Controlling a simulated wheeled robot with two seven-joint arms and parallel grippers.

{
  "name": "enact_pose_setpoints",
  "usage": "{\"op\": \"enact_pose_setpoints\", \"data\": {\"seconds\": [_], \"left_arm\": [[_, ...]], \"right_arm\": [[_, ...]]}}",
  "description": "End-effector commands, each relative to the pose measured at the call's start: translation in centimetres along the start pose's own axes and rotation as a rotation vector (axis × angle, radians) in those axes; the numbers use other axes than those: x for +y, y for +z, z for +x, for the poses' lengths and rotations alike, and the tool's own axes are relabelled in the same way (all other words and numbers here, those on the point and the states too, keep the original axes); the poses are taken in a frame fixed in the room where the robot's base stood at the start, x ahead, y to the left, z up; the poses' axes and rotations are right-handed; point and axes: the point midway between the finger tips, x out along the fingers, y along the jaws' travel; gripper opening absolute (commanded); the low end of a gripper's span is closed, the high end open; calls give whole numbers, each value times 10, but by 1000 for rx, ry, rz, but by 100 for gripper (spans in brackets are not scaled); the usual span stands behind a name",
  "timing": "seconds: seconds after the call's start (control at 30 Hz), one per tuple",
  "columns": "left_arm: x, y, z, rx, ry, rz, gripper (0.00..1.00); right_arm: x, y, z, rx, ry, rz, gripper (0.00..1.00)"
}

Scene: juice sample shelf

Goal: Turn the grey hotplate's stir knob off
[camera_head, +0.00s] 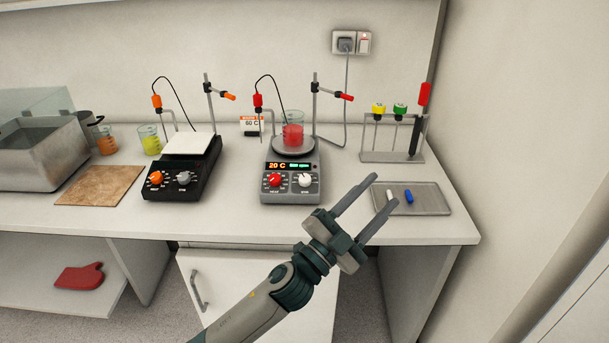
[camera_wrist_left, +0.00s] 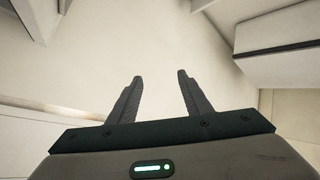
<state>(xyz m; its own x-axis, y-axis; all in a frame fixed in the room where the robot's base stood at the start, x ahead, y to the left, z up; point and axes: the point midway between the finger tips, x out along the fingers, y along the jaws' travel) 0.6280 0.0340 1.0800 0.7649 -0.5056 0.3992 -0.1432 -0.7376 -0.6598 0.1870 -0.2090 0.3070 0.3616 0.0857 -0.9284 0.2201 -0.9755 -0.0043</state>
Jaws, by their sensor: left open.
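The grey hotplate (camera_head: 291,178) stands on the bench in the middle of the head view. Its white stir knob (camera_head: 305,180) is on the right of the front panel, beside the red heat knob (camera_head: 275,180). A lit display above them reads 20 C. A beaker of red liquid (camera_head: 292,132) sits on its round plate. My left gripper (camera_head: 366,203) is open and empty, in front and to the right of the hotplate, apart from it. In the left wrist view both fingers (camera_wrist_left: 157,95) are spread with nothing between them. My right gripper is not in view.
A black hotplate (camera_head: 180,190) with orange and grey knobs stands to the left. A metal tray (camera_head: 432,200) with two small stir bars lies to the right, near my fingers. A test tube rack (camera_head: 390,157) stands behind the tray. A wall socket (camera_head: 351,43) holds a plug.

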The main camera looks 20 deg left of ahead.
Motion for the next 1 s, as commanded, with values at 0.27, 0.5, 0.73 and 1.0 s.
{"op": "enact_pose_setpoints", "data": {"seconds": [0.27, 0.5, 0.73, 1.0], "left_arm": [[20, -112, 42, 496, 216, 320, 45], [60, -142, 34, 801, 520, 630, 45], [74, -102, 17, 934, 895, 950, 45], [12, -6, 7, 822, 1393, 1320, 45]], "right_arm": [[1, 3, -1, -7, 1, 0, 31], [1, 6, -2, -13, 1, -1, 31], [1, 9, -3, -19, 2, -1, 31], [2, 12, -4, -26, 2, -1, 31]]}}
